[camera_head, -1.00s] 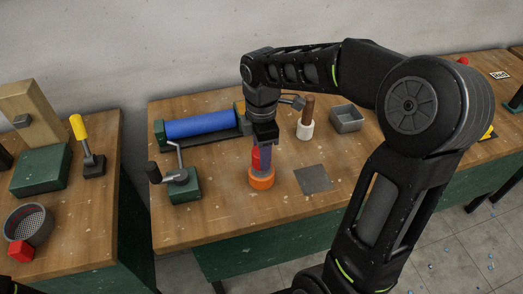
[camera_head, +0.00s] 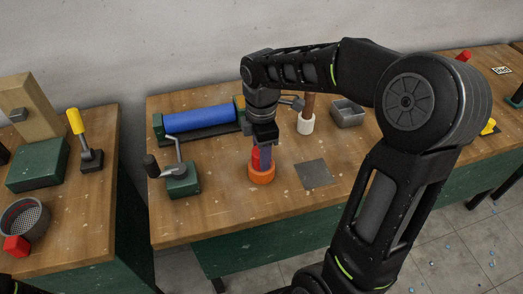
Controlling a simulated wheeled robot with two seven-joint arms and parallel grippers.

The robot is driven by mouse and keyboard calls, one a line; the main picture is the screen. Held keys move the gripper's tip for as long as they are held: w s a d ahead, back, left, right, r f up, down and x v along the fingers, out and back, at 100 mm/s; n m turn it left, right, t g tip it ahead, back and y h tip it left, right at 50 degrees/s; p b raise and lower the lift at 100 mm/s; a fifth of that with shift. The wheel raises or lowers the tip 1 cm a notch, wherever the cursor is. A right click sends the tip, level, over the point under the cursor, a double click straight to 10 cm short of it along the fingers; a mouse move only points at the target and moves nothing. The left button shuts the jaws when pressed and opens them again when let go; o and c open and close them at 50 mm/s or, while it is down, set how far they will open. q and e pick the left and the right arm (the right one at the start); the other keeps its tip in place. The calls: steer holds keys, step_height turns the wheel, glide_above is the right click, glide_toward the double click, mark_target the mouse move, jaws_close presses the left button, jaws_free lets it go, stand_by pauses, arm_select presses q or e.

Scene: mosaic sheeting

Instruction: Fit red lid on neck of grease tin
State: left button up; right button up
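The orange round piece (camera_head: 262,176), which looks like the grease tin, stands upright on the middle wooden bench. The red lid (camera_head: 256,156) is a small red shape directly above it. My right gripper (camera_head: 264,154) points straight down over the tin, its fingers around the red lid and partly hiding it. It looks shut on the lid. The lid's lower edge is at the tin's top; I cannot tell whether it is seated on the neck, which is hidden. My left gripper is not in view.
A blue roller (camera_head: 199,119) lies at the back, with a green crank device (camera_head: 183,181) left of the tin. A grey square plate (camera_head: 313,173) lies to its right.

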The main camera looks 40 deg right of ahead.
steer(key=o, duration=0.5)
steer(key=shift+o, duration=0.2)
steer(key=shift+r+b, duration=0.35)
steer(key=shift+r, duration=3.6)
